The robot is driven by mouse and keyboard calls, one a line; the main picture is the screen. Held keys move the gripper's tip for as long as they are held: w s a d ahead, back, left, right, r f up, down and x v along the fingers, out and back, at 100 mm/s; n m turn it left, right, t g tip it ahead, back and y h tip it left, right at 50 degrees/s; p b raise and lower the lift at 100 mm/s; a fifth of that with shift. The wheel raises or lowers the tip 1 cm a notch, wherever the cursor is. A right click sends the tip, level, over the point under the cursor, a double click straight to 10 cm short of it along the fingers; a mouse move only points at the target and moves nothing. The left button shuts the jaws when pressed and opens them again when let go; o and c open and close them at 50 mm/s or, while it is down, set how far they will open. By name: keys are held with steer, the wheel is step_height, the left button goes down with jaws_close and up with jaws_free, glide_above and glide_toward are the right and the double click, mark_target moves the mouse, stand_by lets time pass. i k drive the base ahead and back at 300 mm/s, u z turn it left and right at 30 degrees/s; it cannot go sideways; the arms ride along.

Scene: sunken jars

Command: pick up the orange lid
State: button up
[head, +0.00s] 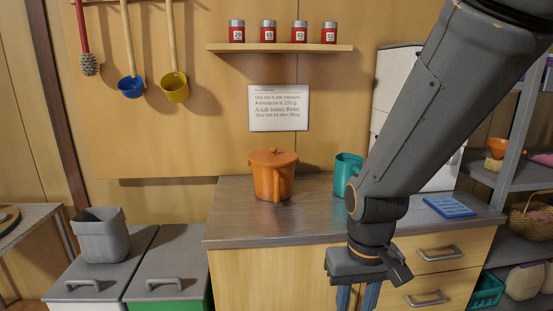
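The orange lid (273,155) has a small knob on top. It sits on an orange jug (274,182) with a handle at its front, which stands upright on the grey worktop. My gripper (357,299) is at the bottom of the head view, to the right of and lower than the lid, in front of the drawers. It points down and is well apart from the lid. Its two fingers are spread with nothing seen between them; their tips are cut off by the picture edge.
A teal jug (347,173) stands right of the orange jug, partly behind my arm. A blue slatted tray (449,206) lies at the worktop's right. Several red tins stand on the wall shelf (280,47) above. The worktop's left (229,215) is clear. A grey bin (100,238) stands at left.

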mark_target(272, 157)
steer(key=u, duration=0.9)
steer(key=i, duration=0.8)
steer(key=z, duration=0.75)
